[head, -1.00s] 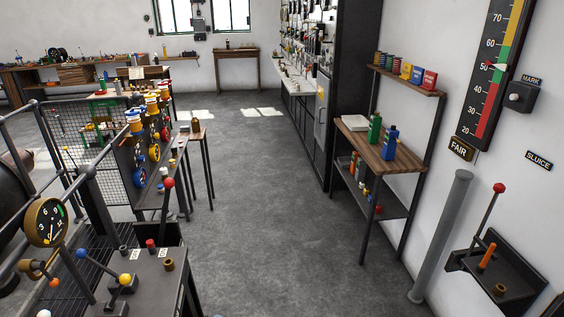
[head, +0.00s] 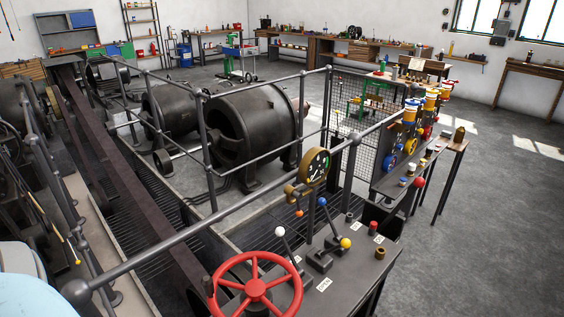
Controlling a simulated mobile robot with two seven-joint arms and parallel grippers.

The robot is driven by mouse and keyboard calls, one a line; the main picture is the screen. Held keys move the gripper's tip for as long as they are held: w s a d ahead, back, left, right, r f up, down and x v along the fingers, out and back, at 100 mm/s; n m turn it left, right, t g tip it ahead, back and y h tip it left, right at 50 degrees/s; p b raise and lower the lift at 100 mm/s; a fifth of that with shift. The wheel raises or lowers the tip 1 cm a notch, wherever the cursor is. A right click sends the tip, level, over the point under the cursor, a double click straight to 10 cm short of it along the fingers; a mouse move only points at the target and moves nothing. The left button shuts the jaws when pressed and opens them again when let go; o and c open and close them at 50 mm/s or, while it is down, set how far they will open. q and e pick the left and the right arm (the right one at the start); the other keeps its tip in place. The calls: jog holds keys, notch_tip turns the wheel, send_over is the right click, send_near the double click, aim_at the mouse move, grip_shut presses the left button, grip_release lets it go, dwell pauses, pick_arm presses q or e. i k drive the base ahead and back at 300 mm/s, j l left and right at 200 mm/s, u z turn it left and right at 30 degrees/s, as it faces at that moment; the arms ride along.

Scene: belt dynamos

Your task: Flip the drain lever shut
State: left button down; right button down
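A dark control bench (head: 352,272) stands at the bottom centre of the head view. On it are a lever with a white knob (head: 279,232), a lever with a blue knob (head: 322,202) and a short lever with a yellow knob (head: 345,243). Small white labels lie on the bench top; one (head: 324,284) seems to read OPEN, the others are too small to read. I cannot tell which lever is the drain lever. Neither of my grippers is in view.
A red handwheel (head: 256,289) stands at the bench's left, and a round gauge (head: 315,164) behind it. Grey railings (head: 205,150) fence a pit with large dark machines (head: 255,125). A rack with coloured parts (head: 410,150) stands beyond. Grey floor (head: 480,230) is clear on the right.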

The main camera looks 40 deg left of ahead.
aim_at(333, 249)
jog(key=u, duration=1)
